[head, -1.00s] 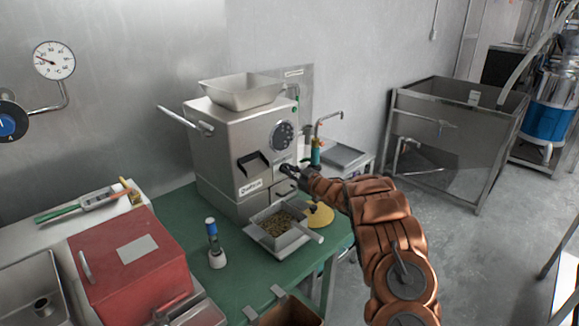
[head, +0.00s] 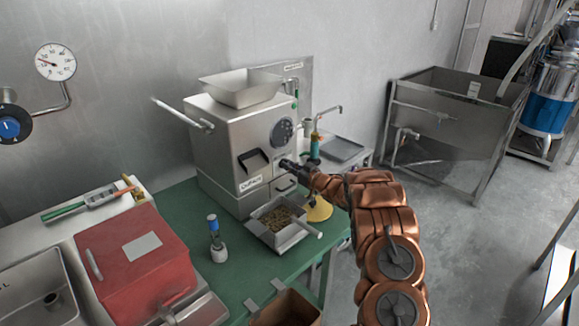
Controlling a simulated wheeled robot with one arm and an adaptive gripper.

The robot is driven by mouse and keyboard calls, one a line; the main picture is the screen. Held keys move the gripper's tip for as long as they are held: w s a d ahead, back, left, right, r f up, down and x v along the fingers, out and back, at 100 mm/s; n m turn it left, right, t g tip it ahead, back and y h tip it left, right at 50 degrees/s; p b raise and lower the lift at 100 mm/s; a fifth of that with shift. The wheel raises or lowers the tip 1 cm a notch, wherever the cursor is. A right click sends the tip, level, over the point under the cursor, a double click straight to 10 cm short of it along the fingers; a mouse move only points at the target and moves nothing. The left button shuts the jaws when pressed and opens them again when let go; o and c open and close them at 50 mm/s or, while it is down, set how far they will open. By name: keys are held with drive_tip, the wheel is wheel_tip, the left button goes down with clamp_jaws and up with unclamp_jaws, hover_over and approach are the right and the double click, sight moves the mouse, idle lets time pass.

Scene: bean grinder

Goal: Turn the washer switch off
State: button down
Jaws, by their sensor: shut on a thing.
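The steel grinder (head: 222,147) stands on the green table, with a hopper tray (head: 241,88) on top and a round dark dial (head: 283,132) on its front. My gripper (head: 287,164) is at the right part of this front, just below the dial. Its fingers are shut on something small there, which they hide. I cannot make out the washer switch itself. A drawer handle (head: 287,184) is just below my gripper, and a black-framed opening (head: 253,161) is to its left.
A tray of beans (head: 279,224) sits below the grinder's front. A small blue-capped bottle (head: 217,240) and a red box (head: 134,262) are to the left. A steel basin (head: 449,125) stands at the right, with open floor (head: 470,260) before it.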

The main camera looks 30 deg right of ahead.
drive_tip(key=c, duration=1.2)
unclamp_jaws()
drive_tip(key=shift+s, duration=0.1)
drive_tip(key=v, duration=1.1)
drive_tip(key=shift+s, duration=0.4)
drive_tip(key=shift+d, duration=0.15)
drive_tip(key=shift+w+r, duration=0.1)
